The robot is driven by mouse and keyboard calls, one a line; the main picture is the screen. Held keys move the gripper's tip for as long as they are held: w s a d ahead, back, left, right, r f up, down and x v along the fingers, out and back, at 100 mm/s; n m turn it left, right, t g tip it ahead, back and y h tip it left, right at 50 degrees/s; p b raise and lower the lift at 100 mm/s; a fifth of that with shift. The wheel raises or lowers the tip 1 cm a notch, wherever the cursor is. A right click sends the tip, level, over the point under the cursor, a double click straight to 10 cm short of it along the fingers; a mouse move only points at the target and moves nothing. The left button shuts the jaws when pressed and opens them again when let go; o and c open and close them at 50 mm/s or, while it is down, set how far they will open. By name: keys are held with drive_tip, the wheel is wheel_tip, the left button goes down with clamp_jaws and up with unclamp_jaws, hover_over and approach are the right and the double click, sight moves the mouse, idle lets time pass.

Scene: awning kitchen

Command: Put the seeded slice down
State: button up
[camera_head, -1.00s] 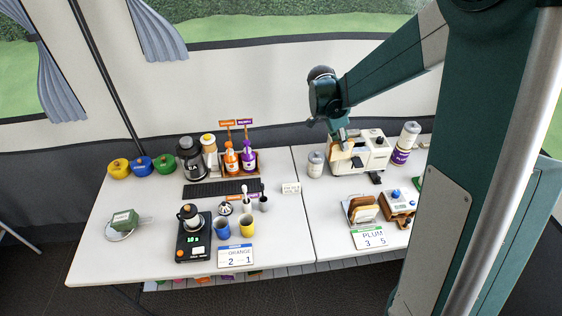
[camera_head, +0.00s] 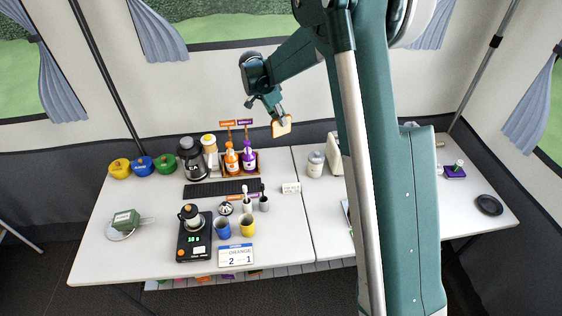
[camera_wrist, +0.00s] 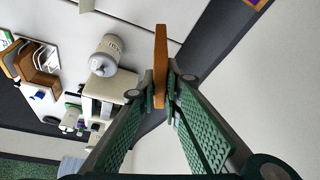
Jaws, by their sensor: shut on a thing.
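My gripper (camera_head: 279,118) is shut on a slice of bread (camera_head: 282,127) and holds it in the air above the back of the tables, near the tent wall. In the wrist view the slice (camera_wrist: 160,62) is seen edge-on, brown, between the two green finger pads of my gripper (camera_wrist: 165,90). Whether the slice has seeds cannot be told.
A cream machine (camera_head: 334,147) and a pale canister (camera_head: 315,164) stand below, partly behind my arm. A bread rack (camera_wrist: 37,62) shows in the wrist view. A bottle caddy (camera_head: 241,167), mugs (camera_head: 247,226) and a scale (camera_head: 194,241) fill the left table. A black plate (camera_head: 489,205) lies far right.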

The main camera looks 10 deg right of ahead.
sight(283, 134)
drive_tip(key=shift+f, duration=3)
wheel_tip(283, 134, down, 6)
drive_tip(key=shift+f+b, duration=0.15)
drive_tip(key=shift+b, duration=0.15)
drive_tip(key=shift+f, duration=1.85)
drive_tip(key=shift+f+b, duration=0.2)
drive_tip(key=shift+b, duration=0.2)
drive_tip(key=o, duration=0.7)
